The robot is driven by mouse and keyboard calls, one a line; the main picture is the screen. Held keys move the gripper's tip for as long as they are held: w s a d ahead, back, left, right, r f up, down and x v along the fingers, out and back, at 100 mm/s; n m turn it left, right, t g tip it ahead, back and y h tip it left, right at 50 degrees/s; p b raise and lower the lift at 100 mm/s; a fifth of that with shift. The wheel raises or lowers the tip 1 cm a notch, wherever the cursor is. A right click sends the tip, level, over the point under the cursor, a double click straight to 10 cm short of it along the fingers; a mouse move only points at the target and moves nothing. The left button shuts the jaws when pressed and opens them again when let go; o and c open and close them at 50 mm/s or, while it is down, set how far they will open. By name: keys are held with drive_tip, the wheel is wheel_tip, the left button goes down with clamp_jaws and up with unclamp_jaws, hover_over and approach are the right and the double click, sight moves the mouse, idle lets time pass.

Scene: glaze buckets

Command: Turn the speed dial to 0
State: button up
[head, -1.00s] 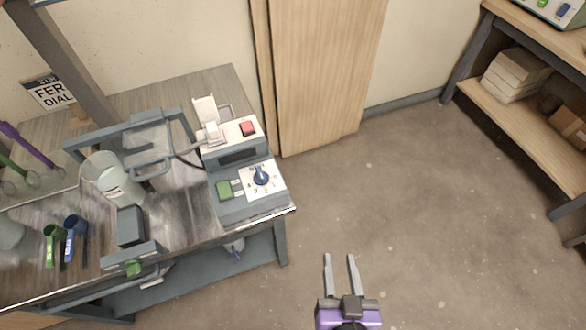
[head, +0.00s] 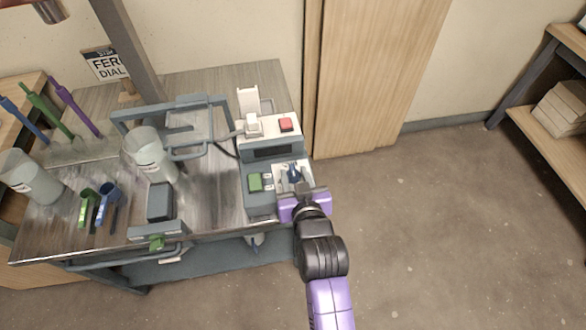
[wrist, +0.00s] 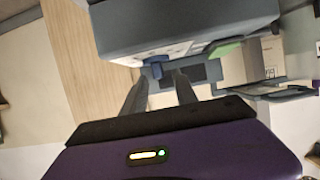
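The blue speed dial (head: 293,170) sits on a white numbered plate on the grey control box (head: 262,205). My gripper (head: 295,180) is at the front of the box, its fingers pointing at the dial and partly covering the plate. In the wrist view, my fingers (wrist: 161,77) are apart, and the blue dial (wrist: 154,69) shows near their tips. I cannot tell whether they touch it. The dial's number and pointer cannot be read.
A white bucket (head: 150,155) and a grey frame stand to the left. The floor at right is clear.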

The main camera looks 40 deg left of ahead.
drive_tip(key=shift+x, duration=1.5)
clamp_jaws()
drive_tip(key=shift+b, duration=0.3)
